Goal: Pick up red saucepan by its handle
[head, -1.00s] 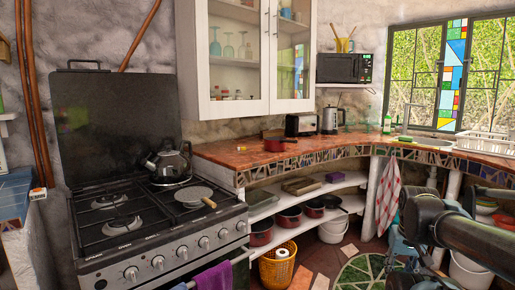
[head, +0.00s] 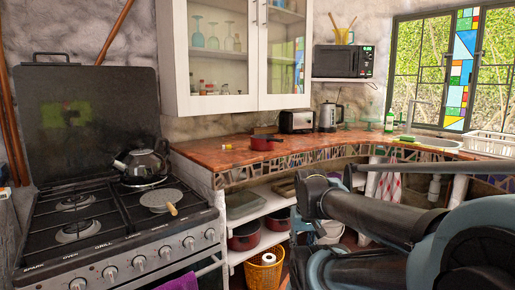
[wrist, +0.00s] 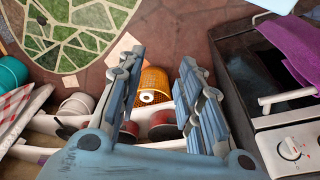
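The red saucepan (head: 262,143) stands upright on the reddish counter, left of the toaster. A short handle seems to point right, toward the toaster; its details are too small to tell. In the wrist view my gripper (wrist: 162,60) is open, with its two blue-grey fingers apart and nothing between them. Beyond the fingers are the floor, an orange basket (wrist: 154,82) and the lower shelf. The counter saucepan is not visible there. In the head view my arm crosses the lower right, well right of the saucepan, and the fingers cannot be made out.
The stove (head: 115,225) with a black kettle (head: 142,162) stands left. A toaster (head: 297,122) and steel kettle (head: 330,117) stand behind on the counter. A small yellow jar (head: 227,147) is left of the saucepan. Dark red pots (head: 245,236) sit on the shelf below.

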